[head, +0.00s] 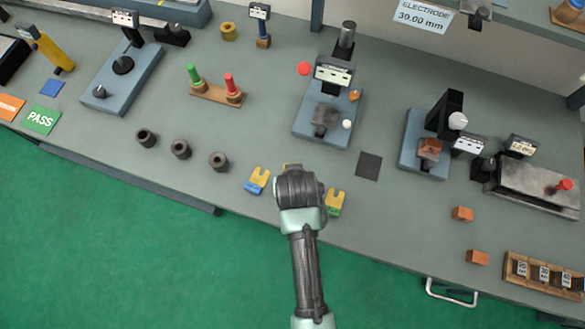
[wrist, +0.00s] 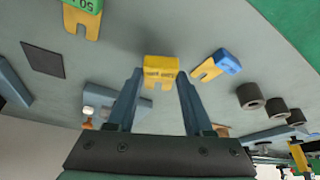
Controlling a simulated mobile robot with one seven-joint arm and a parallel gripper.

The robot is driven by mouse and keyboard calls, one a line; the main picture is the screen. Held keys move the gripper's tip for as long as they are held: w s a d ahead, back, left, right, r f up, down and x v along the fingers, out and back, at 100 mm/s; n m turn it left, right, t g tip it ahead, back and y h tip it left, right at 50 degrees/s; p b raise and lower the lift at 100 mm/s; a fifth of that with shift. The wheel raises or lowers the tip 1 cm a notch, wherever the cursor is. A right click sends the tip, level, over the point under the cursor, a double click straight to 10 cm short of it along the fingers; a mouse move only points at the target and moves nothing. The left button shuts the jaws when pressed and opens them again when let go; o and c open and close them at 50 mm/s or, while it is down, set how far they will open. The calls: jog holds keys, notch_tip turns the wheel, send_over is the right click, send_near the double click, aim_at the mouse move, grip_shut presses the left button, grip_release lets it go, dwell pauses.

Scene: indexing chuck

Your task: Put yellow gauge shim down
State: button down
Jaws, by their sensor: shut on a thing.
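The yellow gauge shim (wrist: 160,72) sits between the fingertips of my gripper (wrist: 160,82) in the wrist view. It is all yellow with dark printing on its end face. In the head view my gripper (head: 297,178) is over the front part of the bench and hides most of this shim; a small yellow-orange bit (head: 291,167) shows beyond it. I cannot tell whether the shim touches the bench. A blue-ended shim (head: 258,180) lies on the bench to the left, also in the wrist view (wrist: 216,65). A green-ended shim (head: 335,202) lies to the right, also in the wrist view (wrist: 83,16).
A dark square pad (head: 369,166) lies right of my gripper. A grey-blue fixture (head: 327,121) stands behind it. Several dark bushings (head: 181,149) stand to the left. The bench's front edge (head: 250,218) is close by. Bare bench lies between the gripper and fixture.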

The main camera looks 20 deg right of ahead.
jog(key=shift+f, duration=1.4)
jog(key=shift+f, duration=0.15)
jog(key=shift+c, duration=1.5)
grip_release()
